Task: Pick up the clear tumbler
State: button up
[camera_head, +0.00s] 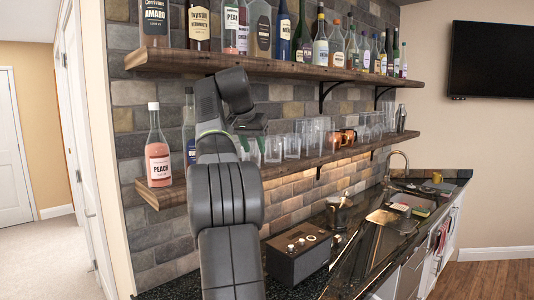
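Several clear glasses stand upright in a row on the lower wooden shelf (330,157). Among them are a short clear glass (273,150) just right of my arm and a clear tumbler (292,146) beside it. Which one is the task's tumbler I cannot tell. My gripper (251,128) is at the end of my raised arm, at the left end of the glass row, between the two shelves. Its fingers are mostly hidden by the wrist, so their opening does not show. Glass behind my arm is partly hidden.
A pink peach bottle (158,156) stands at the lower shelf's left end. Copper mugs (347,136) and a shaker (401,118) stand farther right. The upper shelf (270,66) holds bottles close above my wrist. A dark box (298,258) sits on the black counter below.

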aim_at(273, 155)
jog(key=i+l+u, duration=0.1)
jog(key=l, duration=0.2)
jog(key=i+l+u, duration=0.25)
jog(key=l, duration=0.4)
jog(key=i+l+u, duration=0.25)
jog(key=l, duration=0.45)
jog(key=i, duration=0.1)
